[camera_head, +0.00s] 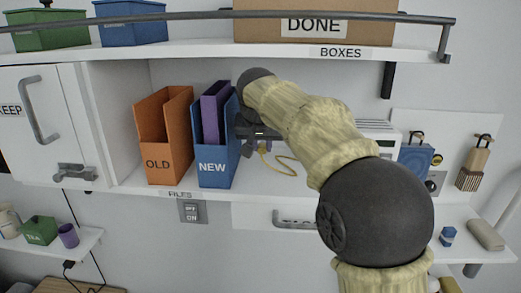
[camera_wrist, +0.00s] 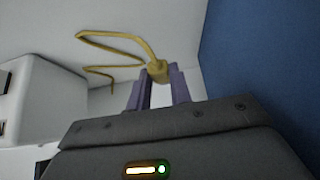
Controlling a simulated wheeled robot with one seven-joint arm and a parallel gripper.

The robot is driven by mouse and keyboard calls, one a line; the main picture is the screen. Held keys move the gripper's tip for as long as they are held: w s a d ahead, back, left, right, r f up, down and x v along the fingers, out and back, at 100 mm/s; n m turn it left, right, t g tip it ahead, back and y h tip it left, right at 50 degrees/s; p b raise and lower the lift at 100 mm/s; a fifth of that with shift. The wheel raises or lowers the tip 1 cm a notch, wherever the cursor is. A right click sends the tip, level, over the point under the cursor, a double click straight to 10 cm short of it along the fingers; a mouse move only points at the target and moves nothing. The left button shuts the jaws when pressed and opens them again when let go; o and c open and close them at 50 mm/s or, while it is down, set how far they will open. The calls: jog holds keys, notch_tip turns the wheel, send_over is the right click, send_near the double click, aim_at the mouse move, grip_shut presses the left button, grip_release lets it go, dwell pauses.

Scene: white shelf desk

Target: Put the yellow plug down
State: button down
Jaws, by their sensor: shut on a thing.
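The yellow plug (camera_wrist: 157,71) is between the purple fingertips of my gripper (camera_wrist: 160,84) in the wrist view, and the fingers are shut on it. A yellow cord runs from the plug in bends to the left. In the head view my gripper (camera_head: 258,144) is in the shelf space just right of the blue NEW file holder. The yellow cord (camera_head: 285,163) trails to its right there. The plug itself is small and hard to make out in the head view. I cannot tell whether it touches the shelf.
The blue NEW holder (camera_head: 216,165) with a purple folder and the orange OLD holder (camera_head: 166,150) stand left of my gripper. A blue wall (camera_wrist: 260,60) is close on the right in the wrist view. A white device (camera_wrist: 38,100) is at left. The BOXES shelf (camera_head: 205,50) runs above.

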aim_at(263, 167)
jog(key=shift+s, duration=0.3)
jog(key=shift+w+d+f+p, duration=0.15)
jog(key=shift+f+p, duration=0.3)
jog(key=shift+f, duration=0.75)
jog(key=shift+s+f, duration=0.2)
jog(key=shift+f, duration=0.25)
jog(key=shift+f, duration=0.1)
jog(key=shift+f+b, duration=0.3)
jog(key=shift+f, duration=0.05)
jog(key=shift+f, duration=0.2)
jog(key=c, duration=1.3)
grip_release()
jog(key=shift+w, duration=0.1)
